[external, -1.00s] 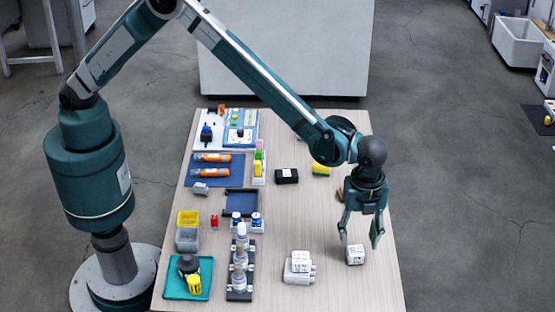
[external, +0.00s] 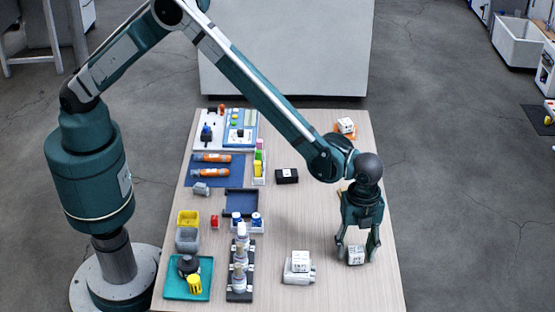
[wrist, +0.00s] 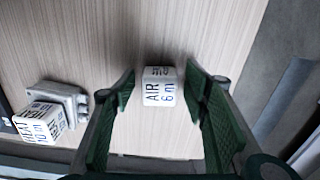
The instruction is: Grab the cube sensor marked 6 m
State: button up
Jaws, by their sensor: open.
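The white cube sensor marked "AIR 6 m" (wrist: 160,92) lies on the table between my open fingers in the wrist view. In the external view the cube (external: 356,255) sits near the right edge of the table. My gripper (external: 357,256) is lowered around it, with a finger on each side. In the wrist view my gripper (wrist: 160,88) shows a gap between each finger and the cube. A second white cube (wrist: 40,122), marked "HEAT 10 m", rests on a grey mount; this cube also shows in the external view (external: 300,260).
The grey mount (wrist: 75,98) stands left of my gripper. Sample bottles on a dark rack (external: 239,296) stand farther left. The tabletop just around the 6 m cube is bare.

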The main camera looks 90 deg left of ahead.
aim_at(356, 248)
dwell(0.5)
jog(key=c, duration=1)
jog(key=shift+r, duration=0.1)
jog(key=shift+r+p, duration=0.75)
jog(key=shift+r, duration=4.2)
